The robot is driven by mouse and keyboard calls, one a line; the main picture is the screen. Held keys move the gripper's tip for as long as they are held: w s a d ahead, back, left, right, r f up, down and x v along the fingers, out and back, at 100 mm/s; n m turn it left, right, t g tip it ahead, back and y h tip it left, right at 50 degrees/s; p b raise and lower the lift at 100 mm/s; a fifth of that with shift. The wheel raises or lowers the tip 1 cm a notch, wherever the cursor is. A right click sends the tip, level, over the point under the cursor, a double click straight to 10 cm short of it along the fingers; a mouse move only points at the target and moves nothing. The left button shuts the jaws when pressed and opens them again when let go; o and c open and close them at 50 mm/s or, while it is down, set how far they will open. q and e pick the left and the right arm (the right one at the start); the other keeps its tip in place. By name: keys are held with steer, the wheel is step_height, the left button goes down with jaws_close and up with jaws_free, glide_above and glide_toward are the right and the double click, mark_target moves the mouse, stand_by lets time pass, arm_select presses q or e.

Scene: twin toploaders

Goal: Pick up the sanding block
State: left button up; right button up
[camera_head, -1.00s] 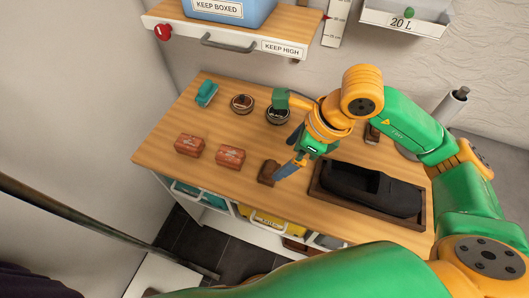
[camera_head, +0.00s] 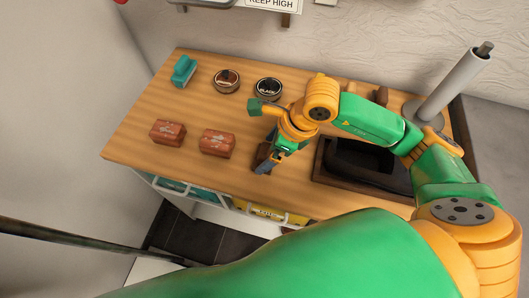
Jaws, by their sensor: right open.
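A small dark brown block (camera_head: 262,153), perhaps the sanding block, lies on the wooden worktop near its front edge. My right gripper (camera_head: 268,163) is open, points down and sits right over this block, hiding much of it. I cannot tell whether the fingers touch it or stand around it. Two reddish-brown blocks with pale markings, one at the left (camera_head: 168,132) and one nearer (camera_head: 217,142), lie to the left of the gripper. My left gripper is not in view.
A dark tray (camera_head: 325,170) with a black object lies right of the gripper. Two round tins, one brown (camera_head: 227,81) and one black (camera_head: 268,89), and a teal brush (camera_head: 184,71) stand farther back. A grey post (camera_head: 450,88) rises at the back right. Open drawers sit below the front edge.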

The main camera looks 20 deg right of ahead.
mark_target(266, 151)
steer(key=shift+x, duration=0.9)
steer(key=c, duration=1.2)
steer(key=shift+w+r, duration=0.1)
steer(key=shift+r, duration=0.15)
steer(key=shift+c, duration=0.2)
step_height(266, 151, up, 2)
steer(key=shift+r+b, duration=0.25)
steer(key=shift+b, duration=0.65)
steer(key=s+r, duration=0.1)
steer(key=r, duration=0.1)
steer(key=s+a+r, duration=0.1)
steer(key=s+r, duration=0.1)
steer(key=shift+s+r, duration=0.35)
steer(key=s+a+r+b, duration=0.2)
steer(key=s+r+b, duration=0.3)
steer(key=s, duration=0.5)
steer(key=b, duration=0.2)
steer(key=shift+b, duration=0.3)
